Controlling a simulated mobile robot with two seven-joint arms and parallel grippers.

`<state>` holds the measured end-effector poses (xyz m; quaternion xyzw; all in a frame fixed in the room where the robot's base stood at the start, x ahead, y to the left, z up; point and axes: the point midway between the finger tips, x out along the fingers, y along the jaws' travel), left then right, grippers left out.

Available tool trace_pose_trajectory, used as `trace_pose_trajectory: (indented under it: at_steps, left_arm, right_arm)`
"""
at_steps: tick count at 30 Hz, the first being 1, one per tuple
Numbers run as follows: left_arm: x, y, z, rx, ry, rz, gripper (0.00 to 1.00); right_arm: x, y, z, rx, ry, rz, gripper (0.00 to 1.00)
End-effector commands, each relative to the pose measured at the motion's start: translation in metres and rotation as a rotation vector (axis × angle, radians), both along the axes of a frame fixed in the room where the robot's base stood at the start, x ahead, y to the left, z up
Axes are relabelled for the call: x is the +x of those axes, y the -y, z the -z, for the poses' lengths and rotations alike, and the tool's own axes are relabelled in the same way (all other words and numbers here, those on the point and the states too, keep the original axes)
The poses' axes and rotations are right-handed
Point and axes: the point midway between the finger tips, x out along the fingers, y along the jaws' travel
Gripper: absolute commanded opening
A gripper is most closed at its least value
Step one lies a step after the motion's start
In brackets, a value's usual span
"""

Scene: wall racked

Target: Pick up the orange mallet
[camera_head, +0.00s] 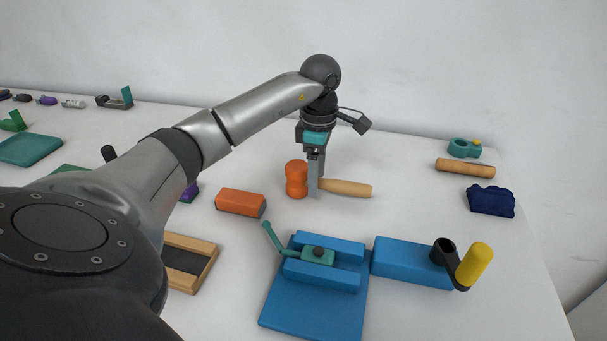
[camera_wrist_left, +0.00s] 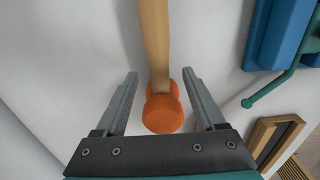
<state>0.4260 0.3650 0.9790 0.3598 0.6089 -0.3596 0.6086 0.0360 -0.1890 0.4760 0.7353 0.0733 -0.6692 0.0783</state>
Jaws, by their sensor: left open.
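The orange mallet lies on the white table, with its orange head (camera_head: 296,179) to the left and its light wooden handle (camera_head: 346,187) pointing right in the head view. My left gripper (camera_head: 315,193) points down over the mallet where head and handle meet, its fingers reaching low beside it. In the left wrist view, the open fingers (camera_wrist_left: 160,82) stand on either side of the mallet, with the orange head (camera_wrist_left: 163,112) between them near the palm end and the handle (camera_wrist_left: 155,40) running up the picture. Finger contact with the mallet cannot be told. My right gripper is out of view.
An orange block (camera_head: 241,202) lies left of the mallet. A blue vise (camera_head: 315,300) with a teal lever and a blue block (camera_head: 410,262) with a yellow-handled crank stand in front. A wooden roller (camera_head: 465,168) and a navy piece (camera_head: 490,201) lie at right.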

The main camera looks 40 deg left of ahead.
Motion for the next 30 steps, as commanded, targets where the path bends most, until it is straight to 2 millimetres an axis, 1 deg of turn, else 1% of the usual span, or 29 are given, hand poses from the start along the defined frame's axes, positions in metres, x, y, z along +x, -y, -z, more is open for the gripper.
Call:
trace_pose_trajectory:
  at_steps: [1, 4, 12, 14, 30]
  left_arm:
    - [-0.001, 0.0, 0.01, -0.001, -0.003, -0.001, 0.71]
    - [0.0, 0.0, 0.019, 0.0, 0.0, -0.002, 0.71]
    - [0.0, -0.001, 0.021, 0.001, 0.002, -0.002, 0.71]
    - [0.0, -0.001, 0.02, 0.001, 0.002, -0.002, 0.66]
    - [0.0, -0.001, 0.02, 0.001, 0.002, -0.002, 0.05]
  right_arm:
    - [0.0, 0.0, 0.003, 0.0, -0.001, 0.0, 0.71]
    - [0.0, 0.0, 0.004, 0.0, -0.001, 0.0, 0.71]
    - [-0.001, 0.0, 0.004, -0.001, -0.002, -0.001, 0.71]
    - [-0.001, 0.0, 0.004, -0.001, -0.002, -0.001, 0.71]
    - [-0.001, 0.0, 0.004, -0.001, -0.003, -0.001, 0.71]
